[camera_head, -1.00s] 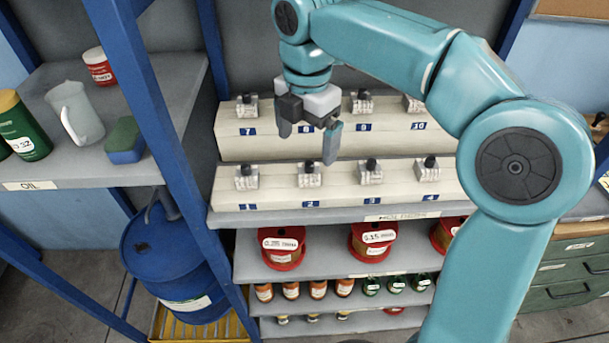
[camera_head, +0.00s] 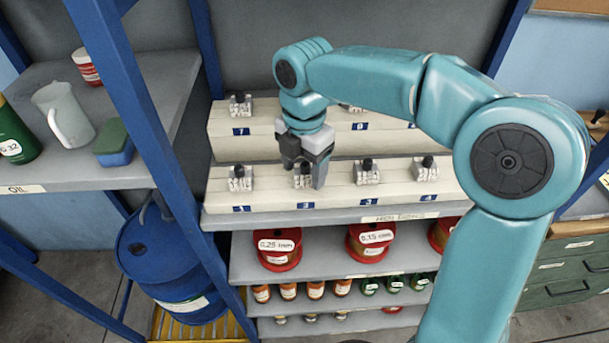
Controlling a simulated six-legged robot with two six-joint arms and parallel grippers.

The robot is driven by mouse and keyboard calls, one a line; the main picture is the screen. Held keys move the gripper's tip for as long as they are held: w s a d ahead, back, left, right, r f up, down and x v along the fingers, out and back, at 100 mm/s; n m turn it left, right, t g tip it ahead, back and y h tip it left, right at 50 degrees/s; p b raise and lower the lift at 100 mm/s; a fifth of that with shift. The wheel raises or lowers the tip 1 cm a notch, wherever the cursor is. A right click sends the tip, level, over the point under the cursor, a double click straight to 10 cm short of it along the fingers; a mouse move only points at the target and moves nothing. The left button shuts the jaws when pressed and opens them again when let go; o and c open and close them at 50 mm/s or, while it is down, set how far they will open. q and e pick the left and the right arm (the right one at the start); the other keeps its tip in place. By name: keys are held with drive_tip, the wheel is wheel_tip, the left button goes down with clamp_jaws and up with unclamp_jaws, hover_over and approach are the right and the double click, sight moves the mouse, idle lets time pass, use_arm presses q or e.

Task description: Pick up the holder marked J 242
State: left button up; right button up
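Several small pale block-shaped holders with dark knobs on top stand on two stepped white racks. On the front rack are the holder over label 1 (camera_head: 240,179), the one over label 2 (camera_head: 303,182), the one over label 3 (camera_head: 367,173) and the one over label 4 (camera_head: 425,170). The holder over label 7 (camera_head: 239,106) is on the back rack. Their markings are too small to read, so I cannot tell which is J 242. My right gripper (camera_head: 305,174) is open, fingers down, at the holder over label 2, partly hiding it. My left gripper is not in view.
My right arm hides part of the back rack (camera_head: 235,130). Below are red spools (camera_head: 280,250) and small bottles (camera_head: 316,290) on shelves. A blue upright (camera_head: 130,130) stands left, beside a shelf with a jug (camera_head: 65,115) and a sponge (camera_head: 113,145).

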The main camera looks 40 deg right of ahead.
drive_tip(key=shift+w+d+f, duration=0.15)
drive_tip(key=shift+w+f, duration=0.05)
drive_tip(key=c, duration=0.4)
drive_tip(key=shift+s, duration=0.2)
drive_tip(key=shift+w, duration=0.1)
drive_tip(key=shift+r, duration=0.1)
